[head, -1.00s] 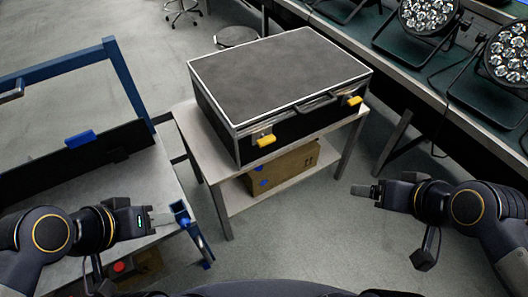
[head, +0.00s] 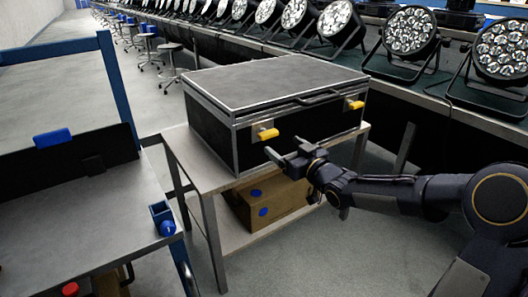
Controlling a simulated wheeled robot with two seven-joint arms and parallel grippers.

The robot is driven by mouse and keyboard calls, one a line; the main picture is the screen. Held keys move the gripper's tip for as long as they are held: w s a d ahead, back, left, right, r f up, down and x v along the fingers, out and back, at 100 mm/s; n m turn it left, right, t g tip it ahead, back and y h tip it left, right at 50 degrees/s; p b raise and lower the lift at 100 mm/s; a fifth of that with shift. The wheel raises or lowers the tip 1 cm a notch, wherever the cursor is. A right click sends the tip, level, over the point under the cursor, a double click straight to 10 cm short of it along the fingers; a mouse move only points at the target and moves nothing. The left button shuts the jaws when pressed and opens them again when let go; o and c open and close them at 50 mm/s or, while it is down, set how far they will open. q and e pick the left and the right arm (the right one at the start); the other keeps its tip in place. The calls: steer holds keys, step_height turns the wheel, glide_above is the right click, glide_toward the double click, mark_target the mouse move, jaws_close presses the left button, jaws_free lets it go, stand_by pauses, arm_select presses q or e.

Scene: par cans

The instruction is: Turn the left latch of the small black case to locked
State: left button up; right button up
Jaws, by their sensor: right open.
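The small black case (head: 210,132) with metal edges lies closed on a small grey table (head: 185,155). Its front carries two yellow latches and a dark handle (head: 318,97) between them. The left latch (head: 267,134) sticks out sideways from its plate, near the left end of the front. The right latch (head: 355,105) looks much the same. My right gripper (head: 284,157) is open and empty, in front of the case, just below and right of the left latch. I cannot see it touching the latch. My left gripper is out of view.
A cardboard box (head: 270,200) sits on the table's lower shelf. A blue-framed cart (head: 110,215) stands at the left. A long bench with several par cans (head: 410,32) runs behind and right of the case. Stools (head: 170,72) stand at the back.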

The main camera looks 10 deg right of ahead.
mark_target(271, 136)
steer(key=b+x, duration=0.1)
steer(key=x, duration=0.6)
steer(key=shift+c, duration=0.4)
steer(key=c, duration=0.9)
